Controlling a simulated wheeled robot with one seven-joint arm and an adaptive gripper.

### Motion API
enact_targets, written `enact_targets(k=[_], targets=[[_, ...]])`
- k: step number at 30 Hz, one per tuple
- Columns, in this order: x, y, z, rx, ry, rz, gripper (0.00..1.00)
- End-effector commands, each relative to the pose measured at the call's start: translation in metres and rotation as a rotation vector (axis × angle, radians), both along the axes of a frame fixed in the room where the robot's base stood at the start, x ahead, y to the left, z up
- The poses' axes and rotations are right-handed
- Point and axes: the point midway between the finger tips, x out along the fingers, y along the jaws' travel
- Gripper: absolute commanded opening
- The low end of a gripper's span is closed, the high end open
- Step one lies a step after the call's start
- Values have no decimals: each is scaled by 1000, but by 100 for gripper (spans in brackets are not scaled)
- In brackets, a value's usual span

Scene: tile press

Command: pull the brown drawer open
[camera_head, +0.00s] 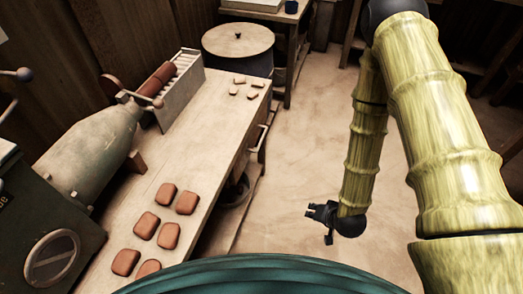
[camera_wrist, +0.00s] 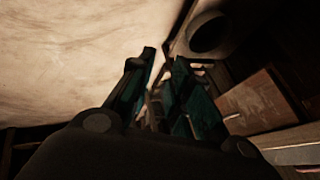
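My gripper (camera_head: 322,222) hangs over the bare floor to the right of the workbench, apart from it. In the wrist view its two dark green fingers (camera_wrist: 165,85) stand apart with nothing between them. A pale handle (camera_head: 263,138) sticks out from the bench's right side, and the drawer front behind it shows only edge-on. In the wrist view a brown panel (camera_wrist: 255,104) lies to the right of the fingers, apart from them. It may be the drawer front, but I cannot tell for sure.
The workbench (camera_head: 215,140) carries several reddish tiles (camera_head: 168,236) and small pale pieces. A green machine (camera_head: 95,150) stands on its left. A dark round container sits under the bench. A round lidded barrel (camera_head: 238,40) stands behind. The floor (camera_head: 305,130) right of the bench is clear.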

Motion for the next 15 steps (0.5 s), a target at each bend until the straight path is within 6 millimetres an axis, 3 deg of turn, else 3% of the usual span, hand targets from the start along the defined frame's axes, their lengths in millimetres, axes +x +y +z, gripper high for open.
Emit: enact_targets(k=[1, 3, 15], targets=[[17, 4, -17, 35, -39, -15, 19], [38, 10, -22, 93, -87, -40, 19], [141, 48, -33, 480, -312, -121, 19]])
